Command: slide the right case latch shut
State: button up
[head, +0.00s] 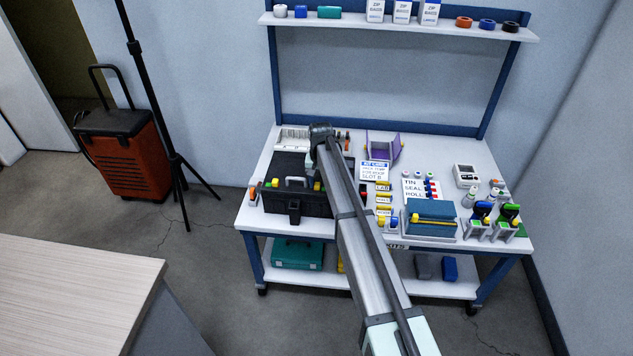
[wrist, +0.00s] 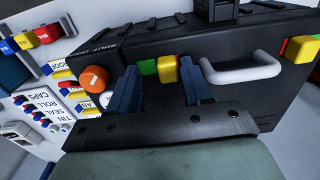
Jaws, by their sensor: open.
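The black case (head: 270,203) lies on the workbench left of my arm in the head view; it fills the middle of the wrist view (wrist: 235,38). Its right latch (wrist: 168,69) is a yellow block with green beside it. It shows between the two blue fingers of my gripper (wrist: 158,82), which are open, one on each side. I cannot tell whether either finger touches it. In the head view my arm hides the fingers.
An orange round part (wrist: 94,79) is close beside one finger. Label cards (wrist: 38,103) and small coloured parts lie beside the case. A blue box (head: 430,216) and a purple bin (head: 383,146) stand right of my arm. The bench's front edge is close.

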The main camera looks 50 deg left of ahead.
notch_tip(320, 180, up, 14)
jog(key=n+y, duration=0.1)
jog(key=n, duration=0.1)
jog(key=s+d+f, duration=0.1)
jog(key=d+f, duration=1)
jog(key=d, duration=0.3)
jog(key=s+d+f, duration=0.1)
jog(key=d+f, duration=1)
jog(key=d, duration=0.3)
jog(key=shift+s+f+t, duration=0.15)
jog(key=shift+s+t, duration=0.15)
jog(key=shift+s, duration=0.05)
dwell(0.5)
